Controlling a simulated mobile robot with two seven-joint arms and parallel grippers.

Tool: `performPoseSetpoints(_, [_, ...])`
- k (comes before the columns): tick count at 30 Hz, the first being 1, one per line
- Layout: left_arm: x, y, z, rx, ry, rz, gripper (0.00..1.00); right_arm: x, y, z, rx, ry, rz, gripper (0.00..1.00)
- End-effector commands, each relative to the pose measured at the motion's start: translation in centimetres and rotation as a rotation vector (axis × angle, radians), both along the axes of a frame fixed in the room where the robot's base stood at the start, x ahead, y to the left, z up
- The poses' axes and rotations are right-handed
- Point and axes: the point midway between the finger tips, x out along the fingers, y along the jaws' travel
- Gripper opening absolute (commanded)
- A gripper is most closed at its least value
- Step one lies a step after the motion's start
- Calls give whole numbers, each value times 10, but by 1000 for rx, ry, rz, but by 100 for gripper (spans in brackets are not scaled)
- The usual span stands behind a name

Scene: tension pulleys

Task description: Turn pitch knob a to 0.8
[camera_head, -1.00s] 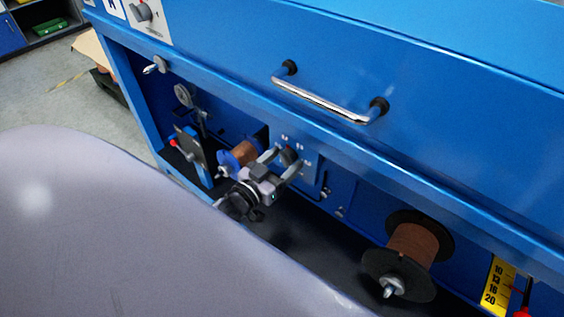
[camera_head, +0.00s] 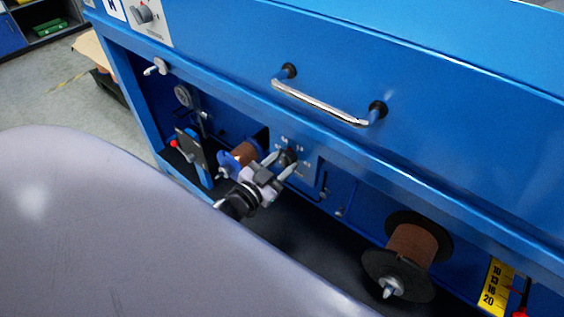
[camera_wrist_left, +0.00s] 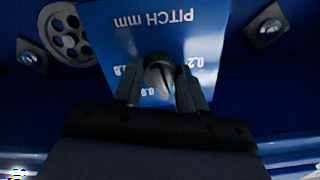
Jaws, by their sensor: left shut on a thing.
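The pitch knob (camera_head: 289,155) is a small dark knob on a blue plate in the machine's lower bay. In the left wrist view the knob (camera_wrist_left: 158,70) sits between the fingers, below the upside-down words "PITCH mm" on the plate (camera_wrist_left: 190,48). White numbers stand around it; 0.2 shows to its right, and others are partly hidden by the fingers. My left gripper (camera_head: 279,162) is shut on the knob from the front, and its fingers (camera_wrist_left: 158,88) lie on either side of it. Which number the knob points to I cannot tell. My right gripper is not in view.
A copper spool with blue flanges (camera_head: 243,154) is close left of the gripper. A large black-flanged spool (camera_head: 412,246) is at the lower right, beside a yellow scale (camera_head: 496,284). A chrome handle (camera_head: 325,102) and the blue front beam (camera_head: 235,105) are above.

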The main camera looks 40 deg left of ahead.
Motion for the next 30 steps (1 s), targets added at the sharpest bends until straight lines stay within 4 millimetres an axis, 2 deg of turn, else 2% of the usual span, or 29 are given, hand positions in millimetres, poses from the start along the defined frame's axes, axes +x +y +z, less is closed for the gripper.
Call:
performPoseSetpoints(14, [0,1,0,452,-35,0,11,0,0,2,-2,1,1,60])
performPoseSetpoints(30, [0,2,0,965,-74,1,10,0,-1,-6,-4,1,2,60])
